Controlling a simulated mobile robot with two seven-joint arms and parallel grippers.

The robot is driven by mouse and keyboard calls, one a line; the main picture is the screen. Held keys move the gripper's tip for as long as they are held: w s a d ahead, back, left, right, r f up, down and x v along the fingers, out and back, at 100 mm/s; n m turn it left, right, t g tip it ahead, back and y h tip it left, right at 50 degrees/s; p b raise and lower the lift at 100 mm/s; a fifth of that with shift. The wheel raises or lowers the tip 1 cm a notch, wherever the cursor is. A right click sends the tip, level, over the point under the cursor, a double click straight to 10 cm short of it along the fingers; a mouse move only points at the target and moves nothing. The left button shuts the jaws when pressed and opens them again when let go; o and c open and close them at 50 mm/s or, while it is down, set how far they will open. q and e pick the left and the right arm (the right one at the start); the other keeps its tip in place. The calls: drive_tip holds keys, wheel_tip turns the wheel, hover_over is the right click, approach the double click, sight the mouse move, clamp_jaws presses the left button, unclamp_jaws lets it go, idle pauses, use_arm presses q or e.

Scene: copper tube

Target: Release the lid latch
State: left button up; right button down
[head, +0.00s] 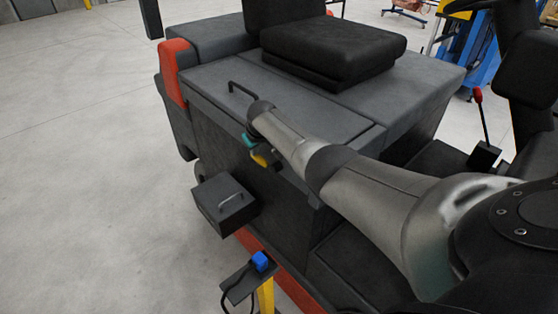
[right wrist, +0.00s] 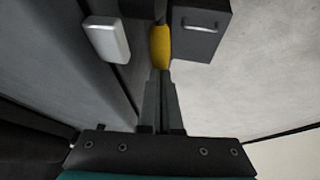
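The lid (head: 290,98) is a flat dark grey panel with a black bar handle (head: 240,86), lying closed on the vehicle body. A small yellow piece (head: 259,159), which looks like the latch, shows at the body's side below the lid. It also shows in the right wrist view (right wrist: 160,47). My right arm reaches over the side, and its gripper is mostly hidden in the head view. In the right wrist view my right gripper (right wrist: 164,73) has its fingers together, tips right at the yellow piece's near end. Whether they touch is unclear. My left gripper is out of view.
A black seat (head: 335,45) sits behind the lid. A dark box with a metal handle (head: 222,205) juts from the vehicle's side. Below it is a blue connector (head: 260,261) on a dark plate by a yellow post (head: 266,294). The floor at left is clear.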

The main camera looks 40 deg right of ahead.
drive_tip(key=shift+s+f, duration=0.1)
drive_tip(key=shift+s, duration=0.05)
drive_tip(key=shift+r+p, duration=0.55)
drive_tip(key=shift+p, duration=0.1)
wheel_tip(320, 180, up, 13)
drive_tip(key=a+p, duration=0.2)
drive_tip(key=p, duration=0.2)
drive_tip(key=shift+a+p, duration=0.3)
drive_tip(key=shift+a, duration=0.05)
